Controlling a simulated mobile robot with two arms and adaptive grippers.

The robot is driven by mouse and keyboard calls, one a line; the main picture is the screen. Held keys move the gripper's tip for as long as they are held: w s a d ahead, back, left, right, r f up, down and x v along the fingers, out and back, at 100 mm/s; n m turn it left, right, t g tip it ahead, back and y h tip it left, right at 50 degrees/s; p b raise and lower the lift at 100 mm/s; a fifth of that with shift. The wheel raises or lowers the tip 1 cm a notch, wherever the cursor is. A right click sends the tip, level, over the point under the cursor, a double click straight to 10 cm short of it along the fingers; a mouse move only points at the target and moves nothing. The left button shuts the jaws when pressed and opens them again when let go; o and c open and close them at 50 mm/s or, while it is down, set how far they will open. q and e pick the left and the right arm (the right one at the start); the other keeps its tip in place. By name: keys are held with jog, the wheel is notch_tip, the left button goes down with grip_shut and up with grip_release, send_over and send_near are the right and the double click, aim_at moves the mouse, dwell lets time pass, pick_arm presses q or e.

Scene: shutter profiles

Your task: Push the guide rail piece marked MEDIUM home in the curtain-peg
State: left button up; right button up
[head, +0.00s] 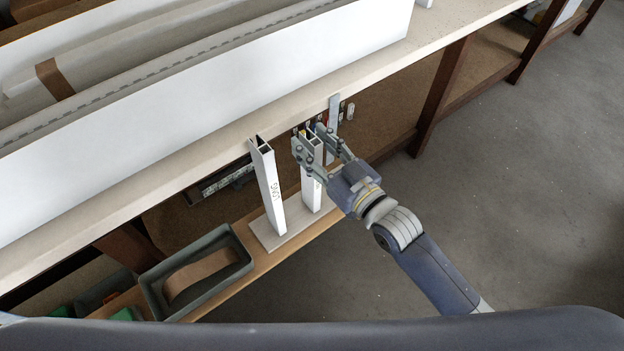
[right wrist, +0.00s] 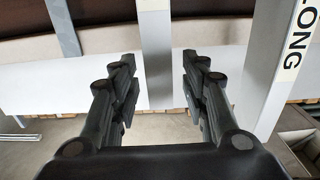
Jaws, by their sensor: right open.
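My right gripper (head: 311,138) is open, with its fingers on either side of the upper part of a white hollow rail piece (head: 312,194). In the right wrist view this piece (right wrist: 154,40) stands between the two fingers, with gaps at both sides. No marking on it is readable, so I cannot tell from print that it is MEDIUM. My left gripper is not in view.
A slim grey post (head: 333,120) stands behind the gripper. A grey tray (head: 197,272) holding a brown strip lies left of the board. A long white box-like profile (head: 200,115) lies on the bench above. Open floor lies to the right.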

jog(key=shift+w+a, duration=0.25)
jog(key=shift+w, duration=0.05)
jog(key=shift+s, duration=0.1)
jog(key=shift+c, duration=0.3)
grip_shut()
jog(key=shift+r, duration=0.15)
